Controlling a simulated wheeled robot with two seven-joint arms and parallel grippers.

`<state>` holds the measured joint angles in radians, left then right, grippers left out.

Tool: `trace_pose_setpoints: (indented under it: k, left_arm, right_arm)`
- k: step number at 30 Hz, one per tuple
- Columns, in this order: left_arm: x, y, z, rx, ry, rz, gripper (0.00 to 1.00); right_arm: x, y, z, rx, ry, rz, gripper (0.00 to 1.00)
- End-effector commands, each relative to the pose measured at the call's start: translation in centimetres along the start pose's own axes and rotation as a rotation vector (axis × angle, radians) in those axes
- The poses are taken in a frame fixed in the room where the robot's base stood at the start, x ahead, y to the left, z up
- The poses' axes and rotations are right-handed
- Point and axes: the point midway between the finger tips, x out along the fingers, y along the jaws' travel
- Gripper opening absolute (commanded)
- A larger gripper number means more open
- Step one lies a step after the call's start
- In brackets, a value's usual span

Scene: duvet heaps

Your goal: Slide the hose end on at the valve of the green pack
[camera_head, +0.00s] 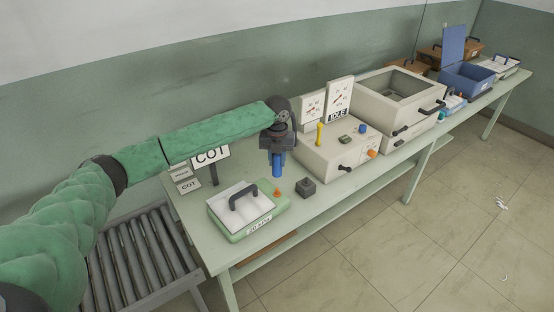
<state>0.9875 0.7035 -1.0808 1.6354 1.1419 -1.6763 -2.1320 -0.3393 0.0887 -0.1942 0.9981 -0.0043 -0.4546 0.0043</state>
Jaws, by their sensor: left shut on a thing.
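The green pack (234,231) lies near the left end of the table, with a white top, a black handle and a label on its front edge. A small orange valve (277,192) stands at its right side. My left gripper (277,155) points down above the table and is shut on the blue hose end (277,168). The hose end hangs upright above and close to the orange valve; I cannot tell whether they touch. My right gripper is not in view.
A dark grey block (306,188) sits right of the pack. A beige machine (335,145) with gauges and knobs stands further right, beside a box with an open top (400,92). A COT sign (210,156) stands behind the pack. A roller conveyor (145,255) is at the left.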

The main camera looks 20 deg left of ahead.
Motion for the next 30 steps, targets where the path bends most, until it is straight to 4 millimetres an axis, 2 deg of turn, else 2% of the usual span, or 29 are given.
trace_pose_setpoints:
  k: [8, 13, 17, 20, 27, 30]
  left_arm:
    - [-0.1, 0.0, 0.0, -0.001, 0.000, 0.000, 0.04]
    - [-0.2, 0.0, 0.0, -0.001, 0.000, 0.000, 0.04]
    - [1.2, 0.0, 0.0, -0.001, 0.002, 0.000, 0.04]
    - [2.0, 0.0, 0.0, -0.001, 0.002, -0.001, 0.04]
    - [3.9, 0.0, 0.0, -0.002, 0.001, 0.000, 0.04]
    - [4.7, 0.0, 0.0, -0.001, 0.000, 0.000, 0.04]
  right_arm:
    - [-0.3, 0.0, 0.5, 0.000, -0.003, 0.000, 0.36]
    - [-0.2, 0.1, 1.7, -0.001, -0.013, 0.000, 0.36]
    - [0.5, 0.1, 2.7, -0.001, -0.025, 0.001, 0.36]
    - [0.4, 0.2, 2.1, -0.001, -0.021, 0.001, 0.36]
    - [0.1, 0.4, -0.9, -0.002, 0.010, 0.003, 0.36]
    - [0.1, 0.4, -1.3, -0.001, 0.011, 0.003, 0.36]
